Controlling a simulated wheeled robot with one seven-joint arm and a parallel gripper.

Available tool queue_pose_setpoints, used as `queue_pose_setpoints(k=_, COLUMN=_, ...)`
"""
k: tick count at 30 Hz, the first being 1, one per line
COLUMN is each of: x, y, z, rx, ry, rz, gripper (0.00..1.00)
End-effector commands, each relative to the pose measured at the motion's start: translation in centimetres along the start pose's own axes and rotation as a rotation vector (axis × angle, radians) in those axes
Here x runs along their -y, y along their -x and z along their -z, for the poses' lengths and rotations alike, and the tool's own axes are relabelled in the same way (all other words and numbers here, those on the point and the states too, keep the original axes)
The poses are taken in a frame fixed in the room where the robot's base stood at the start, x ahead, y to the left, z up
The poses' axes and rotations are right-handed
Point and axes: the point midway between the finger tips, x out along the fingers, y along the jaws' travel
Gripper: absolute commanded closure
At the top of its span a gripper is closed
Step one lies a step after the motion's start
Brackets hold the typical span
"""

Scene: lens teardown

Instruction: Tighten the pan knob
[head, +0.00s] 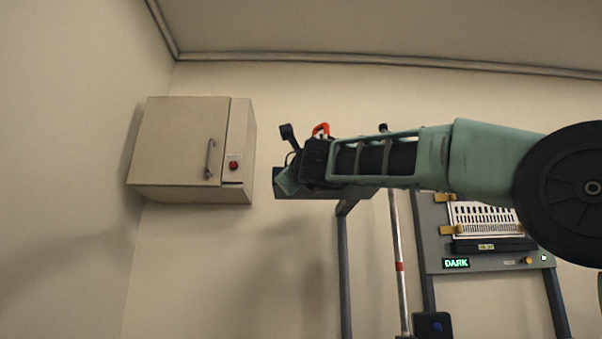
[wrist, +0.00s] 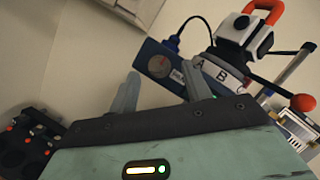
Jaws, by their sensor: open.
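My gripper (wrist: 160,74) is open, its two fingers apart with nothing between them. In the wrist view, a blue-grey box (wrist: 186,92) lies beyond the fingers. A round dark knob or dial (wrist: 159,66) on its face appears between the fingertips; the gap in depth is unclear. Beside it is a pale ring marked A, B, C (wrist: 222,78). A rod ends in an orange-red ball (wrist: 303,103) at right. I cannot tell for certain which part is the pan knob. In the head view, my gripper (head: 287,182) is at the blue-grey head, which my arm partly hides.
A white and black device (wrist: 244,32) with an orange handle (wrist: 264,8) sits above the ring. A grey post (head: 345,270) and a silver pole (head: 398,240) stand below my arm. A panel reading DARK (head: 432,240) is at right, a wall cabinet (head: 180,145) at left.

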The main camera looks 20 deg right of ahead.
Motion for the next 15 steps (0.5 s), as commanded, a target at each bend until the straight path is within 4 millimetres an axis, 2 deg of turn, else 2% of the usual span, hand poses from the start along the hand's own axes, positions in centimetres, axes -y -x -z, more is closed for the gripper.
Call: queue_pose_setpoints(k=15, x=-0.2, y=11.6, z=0.1, rx=0.002, ry=-0.001, rz=0.0, gripper=0.51)
